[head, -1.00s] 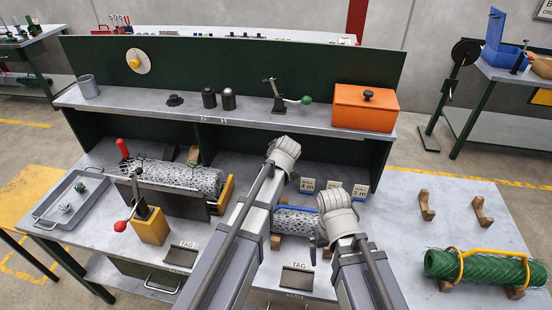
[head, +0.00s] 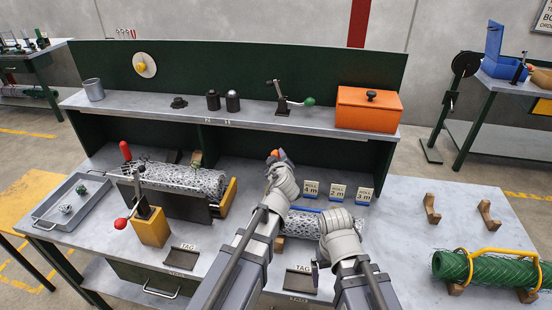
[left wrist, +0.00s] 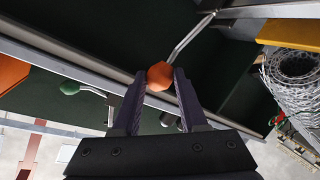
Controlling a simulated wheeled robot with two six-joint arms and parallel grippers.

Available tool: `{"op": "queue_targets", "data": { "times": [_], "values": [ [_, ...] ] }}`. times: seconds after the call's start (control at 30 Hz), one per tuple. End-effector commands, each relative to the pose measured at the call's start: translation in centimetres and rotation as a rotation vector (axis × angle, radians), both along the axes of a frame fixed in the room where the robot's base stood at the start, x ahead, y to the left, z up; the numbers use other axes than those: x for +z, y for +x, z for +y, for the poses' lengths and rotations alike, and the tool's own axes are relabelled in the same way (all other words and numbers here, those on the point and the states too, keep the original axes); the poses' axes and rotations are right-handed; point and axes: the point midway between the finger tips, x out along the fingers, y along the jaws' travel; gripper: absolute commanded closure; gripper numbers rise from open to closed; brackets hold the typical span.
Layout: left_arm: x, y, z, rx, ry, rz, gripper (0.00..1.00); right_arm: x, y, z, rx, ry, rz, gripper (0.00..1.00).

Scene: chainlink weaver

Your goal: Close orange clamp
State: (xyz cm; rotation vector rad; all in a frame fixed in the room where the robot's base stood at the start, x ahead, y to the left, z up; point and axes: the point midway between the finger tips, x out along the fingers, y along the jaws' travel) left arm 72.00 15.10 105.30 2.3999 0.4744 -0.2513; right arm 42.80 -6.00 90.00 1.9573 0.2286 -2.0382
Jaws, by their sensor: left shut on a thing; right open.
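The orange clamp's knob (left wrist: 160,76) sits between the two dark fingers of my left gripper (left wrist: 160,80), which is shut on it. A bent metal lever runs from the knob up to the right in the left wrist view. In the head view the orange knob (head: 275,153) just shows beyond my left wrist, which hides most of the clamp. My right gripper (head: 317,274) is low over the front of the bench, open, largely hidden by its own wrist. A wire mesh roll (head: 303,225) lies between my arms, partly covered.
A red-handled clamp (head: 128,214) and a larger mesh roll (head: 180,177) are at left, beside a grey tray (head: 48,210). The shelf holds a green-knobbed lever (head: 290,102) and an orange box (head: 368,108). A green mesh roll (head: 488,269) lies at right.

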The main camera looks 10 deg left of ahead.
Motion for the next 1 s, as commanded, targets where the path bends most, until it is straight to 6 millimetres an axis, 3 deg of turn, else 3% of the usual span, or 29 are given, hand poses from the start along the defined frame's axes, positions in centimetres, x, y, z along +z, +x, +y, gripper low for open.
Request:
{"op": "queue_targets", "data": {
  "times": [0.6,0.63,0.87,1.0],
  "values": [
    [-0.43,-0.49,0.18,0.009,-0.009,0.010,1.00,-0.18,0.01,0.01,0.000,0.000,0.000,0.00],
    [-0.42,-0.49,0.17,0.010,-0.007,0.009,0.54,-0.18,0.01,0.01,0.000,0.000,0.000,0.00],
    [-0.30,-0.32,0.16,0.007,-0.005,0.007,0.28,-0.12,0.00,0.00,0.000,0.000,0.000,0.00],
    [-0.23,-0.23,0.15,0.007,-0.004,0.006,0.28,-0.07,0.00,0.01,0.000,0.000,0.000,0.00]
  ]
}}
